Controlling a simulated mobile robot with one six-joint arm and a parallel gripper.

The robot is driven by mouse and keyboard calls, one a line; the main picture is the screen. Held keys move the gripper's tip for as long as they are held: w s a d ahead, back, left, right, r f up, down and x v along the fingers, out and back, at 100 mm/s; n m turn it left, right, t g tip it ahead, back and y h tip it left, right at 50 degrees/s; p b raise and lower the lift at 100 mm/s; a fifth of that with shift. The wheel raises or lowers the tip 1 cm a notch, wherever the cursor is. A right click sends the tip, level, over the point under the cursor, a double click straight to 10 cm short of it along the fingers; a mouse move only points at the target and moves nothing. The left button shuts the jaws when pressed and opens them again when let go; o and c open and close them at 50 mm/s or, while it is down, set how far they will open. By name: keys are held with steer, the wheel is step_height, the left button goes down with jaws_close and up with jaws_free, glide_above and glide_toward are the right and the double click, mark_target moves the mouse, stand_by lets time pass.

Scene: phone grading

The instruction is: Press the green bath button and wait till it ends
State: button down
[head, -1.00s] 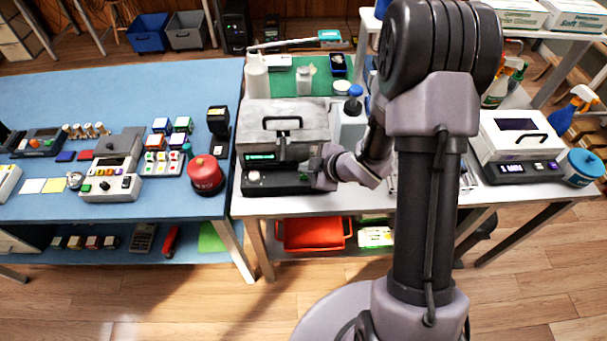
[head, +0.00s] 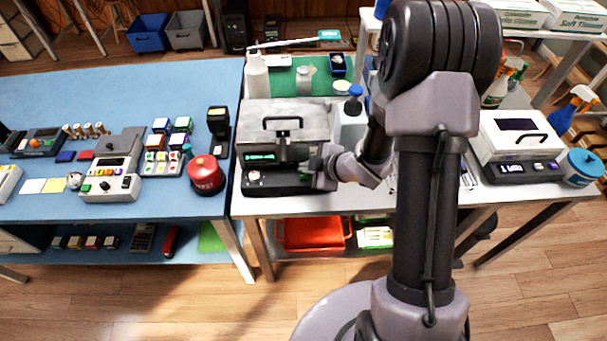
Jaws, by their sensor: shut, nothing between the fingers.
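The bath (head: 289,115) is a grey metal box with a black lid handle and a black front panel. A small green-lit display (head: 261,157) shows on its front. A pale round knob or button (head: 254,176) sits at the left of the panel.
A second white lidded device (head: 518,135) stands at the right, beside a blue-lidded tub (head: 581,167).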

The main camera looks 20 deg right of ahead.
mark_target(306, 177)
steer(key=shift+f, duration=0.15)
steer(key=shift+f+b, duration=0.25)
steer(key=shift+b, duration=0.2)
steer(key=shift+f+b, duration=0.45)
stand_by(0.4)
steer(key=shift+r+p, duration=0.7)
steer(key=shift+r, duration=0.15)
step_height(306, 177, up, 5)
steer(key=p, duration=0.4)
steer(key=shift+r, duration=0.1)
